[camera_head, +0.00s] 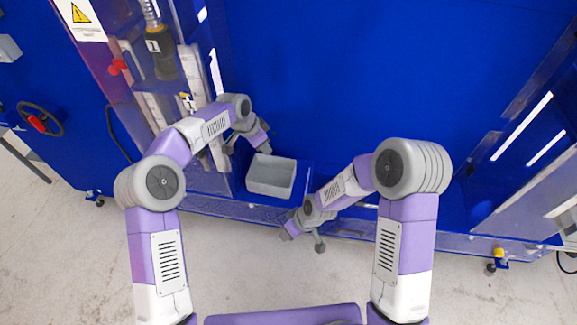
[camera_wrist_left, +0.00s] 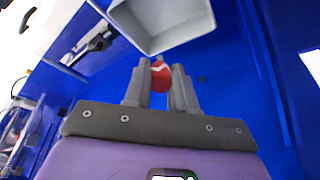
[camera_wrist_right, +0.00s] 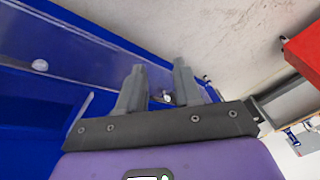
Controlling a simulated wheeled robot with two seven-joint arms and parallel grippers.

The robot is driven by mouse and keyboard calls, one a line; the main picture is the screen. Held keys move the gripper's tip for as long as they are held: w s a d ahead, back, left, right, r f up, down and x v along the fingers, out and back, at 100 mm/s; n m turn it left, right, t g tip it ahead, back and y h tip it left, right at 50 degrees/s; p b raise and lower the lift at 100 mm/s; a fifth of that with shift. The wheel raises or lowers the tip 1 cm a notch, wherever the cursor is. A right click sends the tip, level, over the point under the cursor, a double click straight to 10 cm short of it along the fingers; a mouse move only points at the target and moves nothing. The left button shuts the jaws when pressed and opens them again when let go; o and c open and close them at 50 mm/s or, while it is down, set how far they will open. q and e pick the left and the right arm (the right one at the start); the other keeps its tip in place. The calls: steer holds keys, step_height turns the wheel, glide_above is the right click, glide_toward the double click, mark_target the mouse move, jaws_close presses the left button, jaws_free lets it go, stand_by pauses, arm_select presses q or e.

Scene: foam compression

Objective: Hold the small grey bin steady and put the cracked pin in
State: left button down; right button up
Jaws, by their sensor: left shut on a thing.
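The small grey bin (camera_head: 271,176) is an open, empty-looking rectangular box in a blue bay at the machine's front. It also shows at the top of the left wrist view (camera_wrist_left: 160,42). My left gripper (camera_head: 266,148) is just behind the bin, at its upper left edge. In the left wrist view its fingers are shut on a red pin (camera_wrist_left: 160,78) with a white crack-like line, apart from the bin. My right gripper (camera_head: 287,236) is in front of the bin, to its lower right, not touching it. In the right wrist view its fingers (camera_wrist_right: 160,72) are apart with nothing between them.
The bay has a blue front rail (camera_head: 345,230) near my right gripper. A clear panel and a black-handled tool (camera_head: 162,55) stand left of my left arm. The blue surface right of the bin is clear. A red block (camera_wrist_right: 303,50) shows in the right wrist view.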

steer(key=w+d+m+h, duration=0.1)
steer(key=w+m, duration=0.1)
steer(key=w, duration=0.2)
steer(key=w+d+r+m+t+h, duration=0.1)
steer(key=w+m+h, duration=0.1)
steer(key=w, duration=0.2)
steer(key=w+d+m+h, duration=0.1)
steer(key=w+d+m, duration=0.1)
steer(key=w, duration=0.1)
steer(key=shift+w+r+t+h, duration=0.3)
steer(key=shift+w, duration=0.1)
steer(key=w+r+m, duration=0.1)
steer(key=w+r, duration=0.1)
steer(key=w+a+r+m+t, duration=0.1)
steer(key=w+r+m, duration=0.1)
steer(key=r, duration=0.1)
steer(key=w+a+r+m, duration=0.1)
steer(key=r, duration=0.1)
steer(key=shift+w+a+r+m+t+h, duration=0.2)
steer(key=shift+w+r+m+t+h, duration=0.1)
steer(key=shift+w+h, duration=0.1)
steer(key=x, duration=1.1)
steer(key=shift+w+f, duration=0.15)
steer(key=shift+f, duration=0.25)
jaws_close()
